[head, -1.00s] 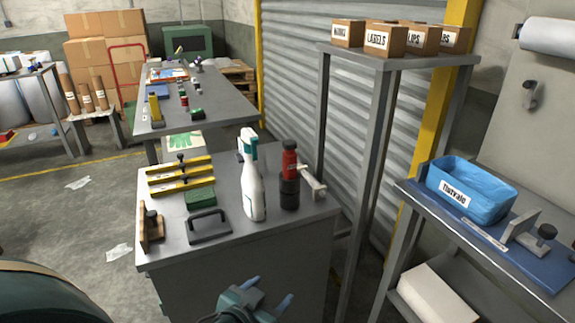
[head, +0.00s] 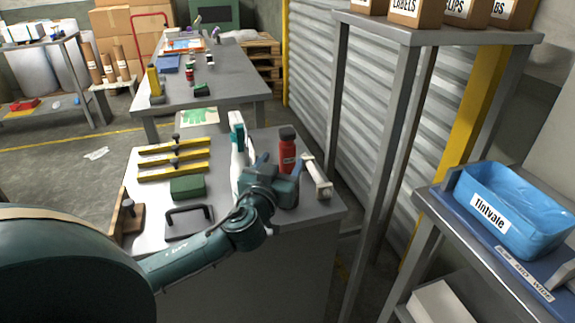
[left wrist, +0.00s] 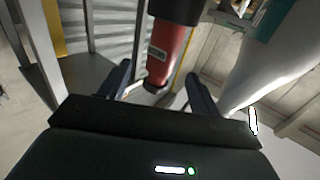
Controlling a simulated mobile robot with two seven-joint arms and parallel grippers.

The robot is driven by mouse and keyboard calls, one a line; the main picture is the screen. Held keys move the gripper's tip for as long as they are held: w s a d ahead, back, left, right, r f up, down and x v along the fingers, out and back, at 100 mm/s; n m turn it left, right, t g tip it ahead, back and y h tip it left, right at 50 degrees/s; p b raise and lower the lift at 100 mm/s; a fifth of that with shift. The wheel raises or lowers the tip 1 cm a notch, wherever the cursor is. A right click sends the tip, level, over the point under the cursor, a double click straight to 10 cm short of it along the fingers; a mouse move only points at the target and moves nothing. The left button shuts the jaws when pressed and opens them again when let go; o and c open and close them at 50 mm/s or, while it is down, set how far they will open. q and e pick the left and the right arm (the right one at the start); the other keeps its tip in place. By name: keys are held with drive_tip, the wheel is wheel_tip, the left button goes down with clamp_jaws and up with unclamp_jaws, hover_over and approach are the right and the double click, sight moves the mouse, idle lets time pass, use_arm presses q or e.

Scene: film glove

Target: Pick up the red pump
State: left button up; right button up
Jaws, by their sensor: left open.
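The red pump (head: 288,152) stands on the near grey workbench, with a black cap on top. Its lower part is hidden behind my left gripper (head: 280,164). In the left wrist view the pump (left wrist: 170,52) shows as a red cylinder with a small label and black parts at both ends. My left gripper is open, with one finger on each side of the pump in the picture; I cannot tell whether either touches it. My right gripper is not in view.
A white spray bottle (head: 237,170) stands close left of the pump, partly behind my gripper. A pale handled bar (head: 317,177) lies close to its right. A green block (head: 187,187), yellow levels (head: 174,161) and a black handle (head: 188,220) lie further left. A tall shelf frame (head: 395,140) rises at right.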

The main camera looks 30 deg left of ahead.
sight(284, 150)
use_arm(q)
drive_tip(key=p+x, duration=0.1)
drive_tip(key=x, duration=0.4)
drive_tip(key=shift+w+a, duration=0.2)
drive_tip(key=shift+w, duration=0.15)
drive_tip(key=shift+w+f, duration=0.1)
drive_tip(key=shift+w, duration=0.05)
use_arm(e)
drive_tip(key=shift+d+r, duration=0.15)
use_arm(q)
drive_tip(key=shift+c, duration=0.3)
drive_tip(key=c, duration=1)
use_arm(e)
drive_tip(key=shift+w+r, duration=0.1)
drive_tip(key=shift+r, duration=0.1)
use_arm(q)
drive_tip(key=shift+o, duration=0.2)
drive_tip(key=shift+r, duration=0.8)
wheel_tip(284, 150, up, 17)
drive_tip(key=p, duration=0.2)
drive_tip(key=shift+f, duration=0.2)
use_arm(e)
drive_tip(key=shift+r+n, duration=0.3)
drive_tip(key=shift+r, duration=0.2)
